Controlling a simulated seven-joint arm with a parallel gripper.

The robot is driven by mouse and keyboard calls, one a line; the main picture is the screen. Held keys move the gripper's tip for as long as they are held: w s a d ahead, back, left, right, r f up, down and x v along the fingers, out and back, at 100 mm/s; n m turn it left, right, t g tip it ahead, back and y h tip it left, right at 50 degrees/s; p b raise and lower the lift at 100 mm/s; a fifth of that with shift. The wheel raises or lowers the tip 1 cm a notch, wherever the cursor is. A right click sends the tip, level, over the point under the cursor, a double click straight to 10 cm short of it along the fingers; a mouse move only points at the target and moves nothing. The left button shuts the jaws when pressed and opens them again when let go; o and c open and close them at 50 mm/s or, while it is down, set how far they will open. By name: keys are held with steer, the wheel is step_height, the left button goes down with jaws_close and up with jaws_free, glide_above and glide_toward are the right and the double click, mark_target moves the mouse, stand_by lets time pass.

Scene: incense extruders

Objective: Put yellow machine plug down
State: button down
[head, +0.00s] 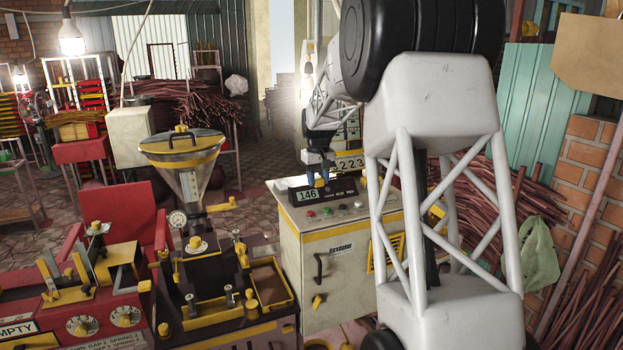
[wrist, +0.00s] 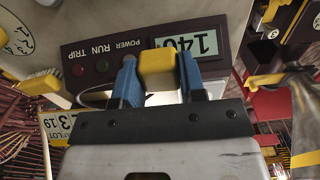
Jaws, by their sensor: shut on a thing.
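My gripper (head: 320,172) hangs over the control panel on top of the cream cabinet (head: 340,265). In the wrist view its two blue fingers (wrist: 159,72) are shut on the yellow machine plug (wrist: 157,66), a small block. The plug is a small yellow spot in the head view (head: 323,181), mostly hidden by the fingers. It is in front of the dark panel with the lit number display (head: 307,196). I cannot tell whether the plug touches anything below it.
A hopper machine (head: 190,165) with a yellow-rimmed tray (head: 292,300) stands left of the cabinet. A red machine (head: 95,310) is at the far left. Coloured buttons (head: 328,211) line the cabinet top. Reddish sticks (head: 490,185) are piled behind my arm on the right.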

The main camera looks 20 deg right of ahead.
steer(key=w+d, duration=0.1)
steer(key=w, duration=0.3)
steer(key=w+d+f, duration=0.1)
steer(key=w, duration=0.4)
steer(key=w+d, duration=0.1)
steer(key=w, duration=0.3)
steer(key=shift+w+d+f, duration=0.2)
steer(key=shift+w+d, duration=0.05)
steer(key=shift+w, duration=0.15)
steer(key=shift+f, duration=1.8)
steer(key=shift+f, duration=0.6)
steer(key=c, duration=0.7)
jaws_free()
steer(key=shift+r, duration=0.1)
